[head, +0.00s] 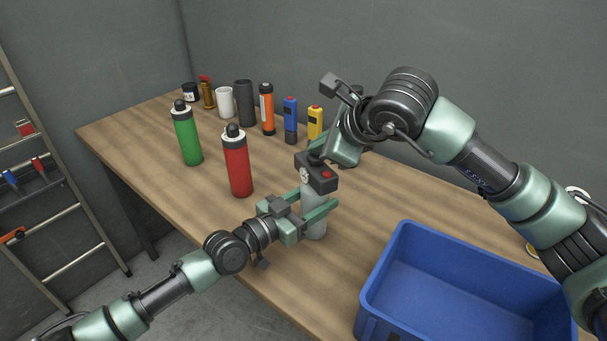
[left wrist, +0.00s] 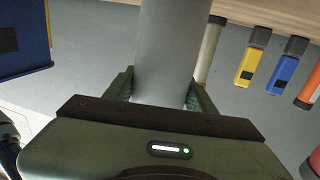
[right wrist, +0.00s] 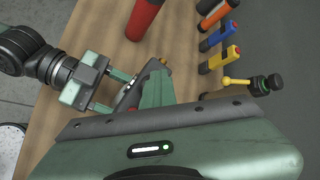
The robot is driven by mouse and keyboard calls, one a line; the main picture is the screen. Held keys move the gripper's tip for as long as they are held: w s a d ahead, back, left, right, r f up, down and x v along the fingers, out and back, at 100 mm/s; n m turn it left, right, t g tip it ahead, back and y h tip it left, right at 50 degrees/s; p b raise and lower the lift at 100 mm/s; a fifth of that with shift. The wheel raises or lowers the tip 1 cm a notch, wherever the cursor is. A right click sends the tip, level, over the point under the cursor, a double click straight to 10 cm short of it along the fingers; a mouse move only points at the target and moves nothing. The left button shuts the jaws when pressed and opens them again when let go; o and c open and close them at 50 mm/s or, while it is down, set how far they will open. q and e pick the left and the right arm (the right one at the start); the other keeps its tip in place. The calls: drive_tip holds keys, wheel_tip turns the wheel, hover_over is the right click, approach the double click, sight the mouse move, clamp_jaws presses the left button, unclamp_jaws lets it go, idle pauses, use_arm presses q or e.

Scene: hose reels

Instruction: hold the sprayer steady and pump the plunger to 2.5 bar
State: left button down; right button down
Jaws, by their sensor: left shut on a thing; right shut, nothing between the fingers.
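The sprayer stands upright on the workbench, with a pale grey body (head: 314,222) and a black head (head: 318,178) carrying a round gauge and a red button. Its body fills the upper middle of the left wrist view (left wrist: 170,45). My left gripper (head: 318,203) is shut around the body, one finger on each side. My right gripper (head: 317,155) is shut and empty, its fingertips at the top of the head; I cannot tell whether they touch. The plunger is hidden behind the right gripper. The gauge reading is too small to read.
A blue crate (head: 372,288) stands at the right front. A red bottle (head: 238,170) and a green bottle (head: 187,138) stand left of the sprayer. Several cans and tools, including a blue one (head: 290,113) and a yellow one (head: 315,122), line the back. Bare wood lies at the bench's left.

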use_arm(q)
drive_tip(key=shift+w+r, duration=0.1)
use_arm(e)
drive_tip(key=shift+d+r, duration=0.15)
drive_tip(key=shift+r, duration=2)
use_arm(q)
drive_tip(key=shift+c, duration=2.1)
unclamp_jaws()
use_arm(e)
drive_tip(key=shift+r, duration=0.1)
